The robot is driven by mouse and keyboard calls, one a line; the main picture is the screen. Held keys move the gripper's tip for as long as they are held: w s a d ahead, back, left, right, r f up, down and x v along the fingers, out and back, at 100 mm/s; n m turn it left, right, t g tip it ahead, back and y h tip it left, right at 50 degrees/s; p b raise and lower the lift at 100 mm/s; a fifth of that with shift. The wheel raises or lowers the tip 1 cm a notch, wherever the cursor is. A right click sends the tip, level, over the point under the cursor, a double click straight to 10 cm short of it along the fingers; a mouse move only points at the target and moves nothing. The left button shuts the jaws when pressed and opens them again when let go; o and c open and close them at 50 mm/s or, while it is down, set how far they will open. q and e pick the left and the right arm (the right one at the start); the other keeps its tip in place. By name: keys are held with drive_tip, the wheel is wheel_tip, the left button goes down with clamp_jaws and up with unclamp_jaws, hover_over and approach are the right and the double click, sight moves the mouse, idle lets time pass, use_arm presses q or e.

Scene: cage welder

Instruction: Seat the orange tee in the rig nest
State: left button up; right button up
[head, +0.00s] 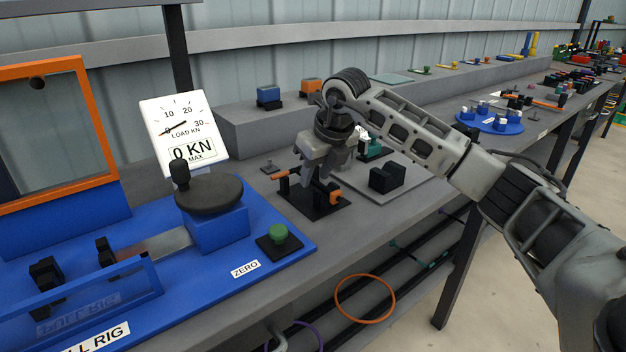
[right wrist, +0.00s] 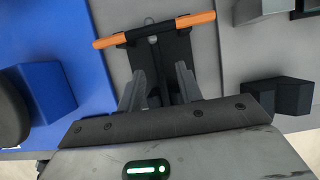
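The orange tee (right wrist: 112,41) has an orange crossbar with a dark middle and a dark stem. It lies over a black base plate (right wrist: 178,62) on the bench. In the head view the orange ends of the tee (head: 334,194) show on both sides of my right gripper (head: 322,178), which is just above it. In the right wrist view the fingers of my right gripper (right wrist: 159,70) are apart, with the stem between them; no contact is clear. The blue pull rig (head: 285,229) at the left has black blocks (head: 46,274), perhaps the nest. My left gripper is not in view.
A load gauge (head: 181,127) stands behind the rig's dark round disc (head: 208,194). A green button (head: 278,232) is on the rig's near right. A black block (head: 386,178) stands on a grey plate right of my gripper. A grey ledge (head: 245,128) runs behind.

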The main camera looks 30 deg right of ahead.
drive_tip(key=shift+w+f, duration=0.15)
drive_tip(key=shift+f, duration=0.25)
clamp_jaws()
drive_tip(key=shift+r, duration=0.1)
drive_tip(key=shift+r, duration=0.1)
